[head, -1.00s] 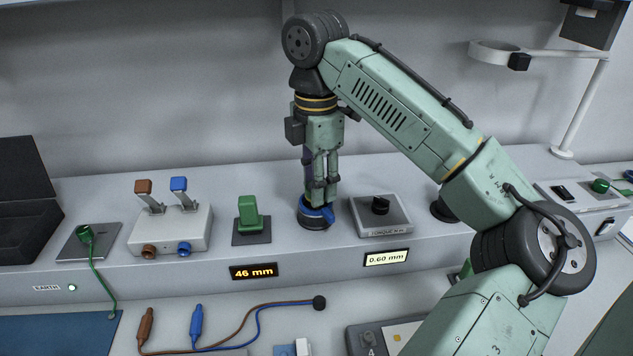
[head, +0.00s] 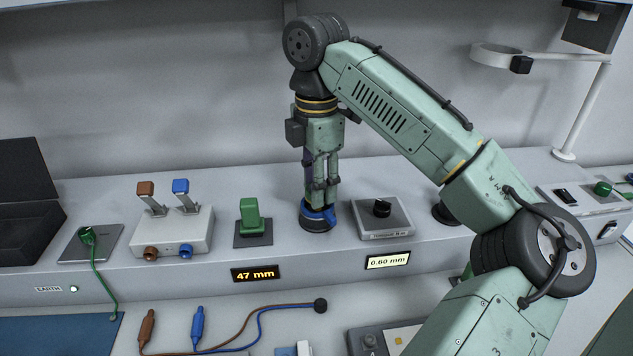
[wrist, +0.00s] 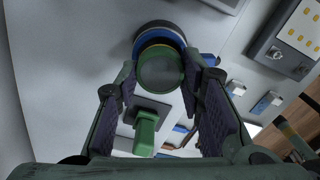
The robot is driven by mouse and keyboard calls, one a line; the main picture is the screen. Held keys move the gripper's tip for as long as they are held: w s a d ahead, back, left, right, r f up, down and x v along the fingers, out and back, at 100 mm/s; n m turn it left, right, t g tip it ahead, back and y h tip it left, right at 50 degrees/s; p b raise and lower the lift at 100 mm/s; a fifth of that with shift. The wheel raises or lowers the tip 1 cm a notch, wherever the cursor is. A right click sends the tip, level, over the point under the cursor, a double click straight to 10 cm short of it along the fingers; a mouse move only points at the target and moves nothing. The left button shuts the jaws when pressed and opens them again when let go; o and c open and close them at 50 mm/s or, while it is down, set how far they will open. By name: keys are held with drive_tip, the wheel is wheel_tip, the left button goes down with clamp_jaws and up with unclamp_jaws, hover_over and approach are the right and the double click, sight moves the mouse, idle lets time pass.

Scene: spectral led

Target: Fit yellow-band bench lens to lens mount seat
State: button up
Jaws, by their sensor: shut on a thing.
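My gripper (head: 322,203) points straight down over the bench's raised ledge. It is shut on the yellow-band bench lens (wrist: 160,68), which shows in the wrist view as a round green face with a thin ochre band, between the fingertips. The lens is hidden behind the fingers in the head view. The lens mount seat (head: 318,224), a blue collar on a dark round base, is directly below the fingertips; its blue rim also shows around the lens in the wrist view (wrist: 147,43). I cannot tell whether the lens is fully down in it.
A green block on a dark plate (head: 251,217) stands left of the seat, and a grey box with a black knob (head: 382,220) close to its right. A switch box (head: 170,235) stands farther left. Displays on the ledge front read 47 mm (head: 255,274) and 0.60 mm (head: 388,261).

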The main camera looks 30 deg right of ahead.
drive_tip(key=shift+f, duration=0.2)
idle(0.4)
drive_tip(key=shift+f, duration=0.3)
drive_tip(key=o, duration=1.3)
drive_tip(key=shift+c, duration=0.2)
drive_tip(key=shift+r, duration=1.45)
